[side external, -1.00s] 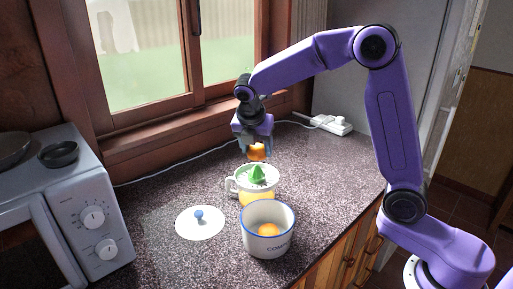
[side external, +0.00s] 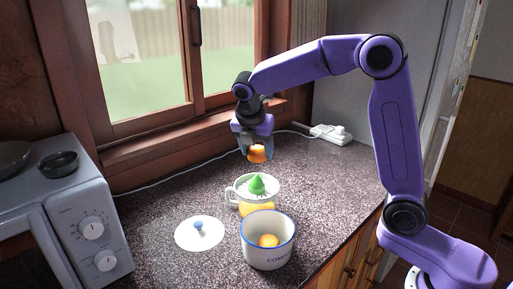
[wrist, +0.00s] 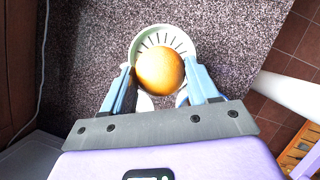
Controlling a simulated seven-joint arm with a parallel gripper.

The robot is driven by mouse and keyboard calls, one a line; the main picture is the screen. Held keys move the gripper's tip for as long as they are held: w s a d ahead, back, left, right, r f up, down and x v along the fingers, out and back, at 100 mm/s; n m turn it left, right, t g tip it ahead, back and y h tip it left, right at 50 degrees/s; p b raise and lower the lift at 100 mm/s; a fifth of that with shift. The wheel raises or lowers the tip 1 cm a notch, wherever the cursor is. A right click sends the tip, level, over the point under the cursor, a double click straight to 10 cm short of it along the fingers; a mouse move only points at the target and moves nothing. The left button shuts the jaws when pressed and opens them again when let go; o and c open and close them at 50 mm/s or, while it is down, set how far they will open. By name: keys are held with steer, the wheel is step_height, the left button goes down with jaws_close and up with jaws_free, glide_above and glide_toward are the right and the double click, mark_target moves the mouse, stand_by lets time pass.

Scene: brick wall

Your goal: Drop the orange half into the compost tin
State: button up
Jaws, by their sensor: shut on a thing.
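My gripper (side external: 256,154) is shut on an orange half (side external: 257,154) and holds it in the air above and slightly behind the juicer. The orange half also shows between the fingers in the wrist view (wrist: 160,70). The white juicer (side external: 240,190) has a green cone (side external: 257,185) and orange juice in its lower part. The compost tin (side external: 268,250) is white with a blue rim and stands open in front of the juicer. Another orange piece (side external: 268,241) lies inside the tin. In the wrist view the orange half hides the juicer's middle.
A white lid (side external: 200,233) with a blue knob lies on the counter left of the tin. A microwave (side external: 75,215) with a dark bowl (side external: 59,163) on top stands at the left. A power strip (side external: 331,134) and its white cable lie at the back.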

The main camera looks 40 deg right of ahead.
steer(key=s+a+m+g, duration=0.3)
steer(key=s+a+m, duration=0.45)
steer(key=s, duration=0.45)
step_height(320, 180, down, 6)
steer(key=m, duration=0.1)
steer(key=shift+d, duration=0.2)
steer(key=shift+s, duration=0.1)
steer(key=o, duration=1.2)
steer(key=shift+o, duration=0.2)
steer(key=shift+r, duration=0.1)
steer(key=v, duration=1.7)
steer(key=shift+w+a, duration=0.25)
steer(key=shift+a, duration=0.1)
